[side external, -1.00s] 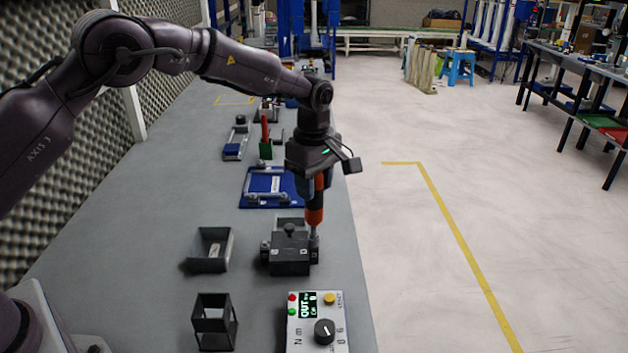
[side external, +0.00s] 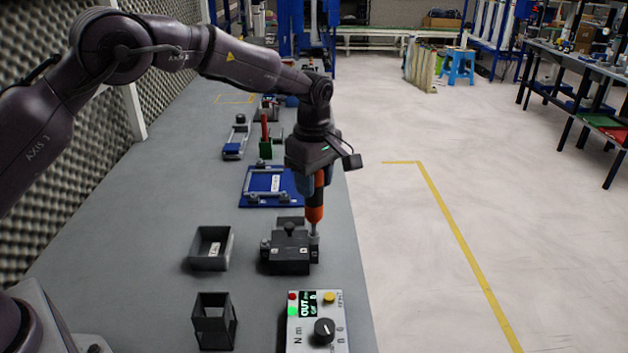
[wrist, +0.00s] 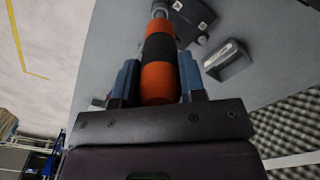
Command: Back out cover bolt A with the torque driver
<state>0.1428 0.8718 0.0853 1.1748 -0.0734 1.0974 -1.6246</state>
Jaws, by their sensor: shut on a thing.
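My gripper (side external: 316,180) is shut on the torque driver (side external: 315,207), an orange and black cylinder held upright, tip down. In the wrist view the driver (wrist: 158,55) sits between the two blue fingers (wrist: 158,85). The driver's tip is at the right side of a dark block with a cover (side external: 289,252), at the bolt there (side external: 314,240). The bolt itself is small and mostly hidden by the tip; I cannot tell if it has risen. The controller box (side external: 318,325) shows OUT on its display, and its green lamp (side external: 292,311) is bright.
A labelled open tray (side external: 229,250) lies left of the block, and a dark open-frame holder (side external: 214,325) stands nearer. A blue fixture (side external: 268,187) lies behind the block. The bench's right edge is close to the driver. Foam wall (side external: 60,190) lines the left.

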